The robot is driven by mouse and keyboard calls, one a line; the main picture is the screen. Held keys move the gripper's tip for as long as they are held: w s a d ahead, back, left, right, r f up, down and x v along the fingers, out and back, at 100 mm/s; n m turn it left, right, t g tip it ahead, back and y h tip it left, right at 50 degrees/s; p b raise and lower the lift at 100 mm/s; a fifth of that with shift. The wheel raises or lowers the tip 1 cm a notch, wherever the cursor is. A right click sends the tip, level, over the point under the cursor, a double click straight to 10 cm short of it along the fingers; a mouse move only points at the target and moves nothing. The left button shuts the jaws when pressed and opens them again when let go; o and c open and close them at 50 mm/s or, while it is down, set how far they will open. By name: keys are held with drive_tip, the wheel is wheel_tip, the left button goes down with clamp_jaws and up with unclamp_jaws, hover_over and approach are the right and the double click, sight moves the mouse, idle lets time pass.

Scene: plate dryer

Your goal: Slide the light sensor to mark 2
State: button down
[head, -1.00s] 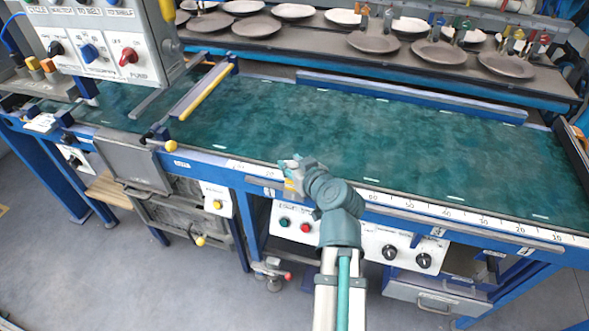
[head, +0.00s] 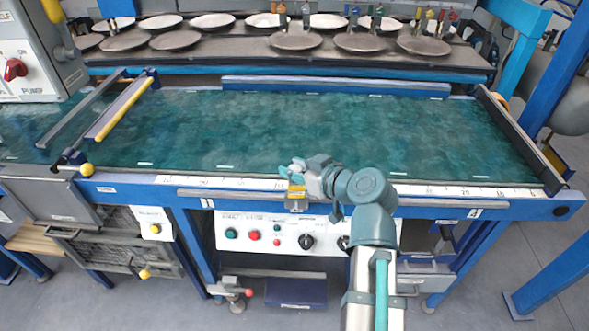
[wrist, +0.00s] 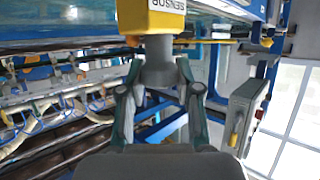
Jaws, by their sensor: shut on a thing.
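The light sensor (head: 297,191) is a small yellow box on the front rail (head: 240,194) of the table, below the white scale strip. In the wrist view the yellow box (wrist: 166,18) shows lettering ending in "SENSOR" at the top. My gripper (head: 303,172) is shut on the sensor; in the wrist view its fingers (wrist: 158,88) close around the grey part under the box. A small mark plate (head: 207,203) is on the rail left of the sensor, and one reading 4 (head: 475,213) is far right. I cannot make out mark 2; my arm hides part of the rail.
The green table bed (head: 330,130) lies behind the rail. A control panel (head: 262,233) with buttons and knobs sits below it. A yellow-edged bar (head: 122,108) crosses the bed at left.

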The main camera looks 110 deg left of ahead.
drive_tip(key=c, duration=0.8)
unclamp_jaws()
drive_tip(key=shift+o, duration=0.2)
drive_tip(key=v, duration=1.2)
